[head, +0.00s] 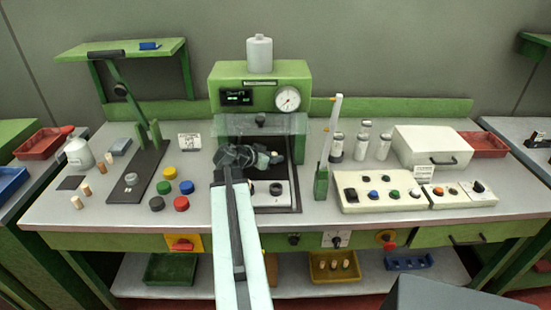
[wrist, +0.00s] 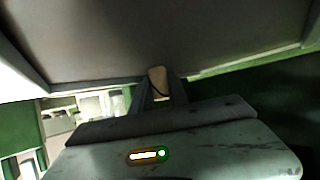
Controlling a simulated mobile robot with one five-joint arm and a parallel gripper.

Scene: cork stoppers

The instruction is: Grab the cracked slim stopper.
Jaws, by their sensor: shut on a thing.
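My gripper (wrist: 160,86) is shut on a pale tan cork stopper (wrist: 157,80), seen in the wrist view between the two fingers. A thin dark curved line, like a crack, runs across the stopper's lower part. Its lower end is hidden by the gripper body. In the head view my gripper (head: 272,158) is in front of the green machine (head: 260,82), under or at its clear shield (head: 250,125); the stopper cannot be made out there. Several other cork stoppers (head: 87,190) stand on the bench at the left, too small to judge for cracks.
A dark lever stand (head: 138,180) and coloured round caps (head: 181,203) are left of my arm. A green post holder (head: 321,185), glass jars (head: 361,140), a button panel (head: 375,192) and a white box (head: 430,145) are to the right.

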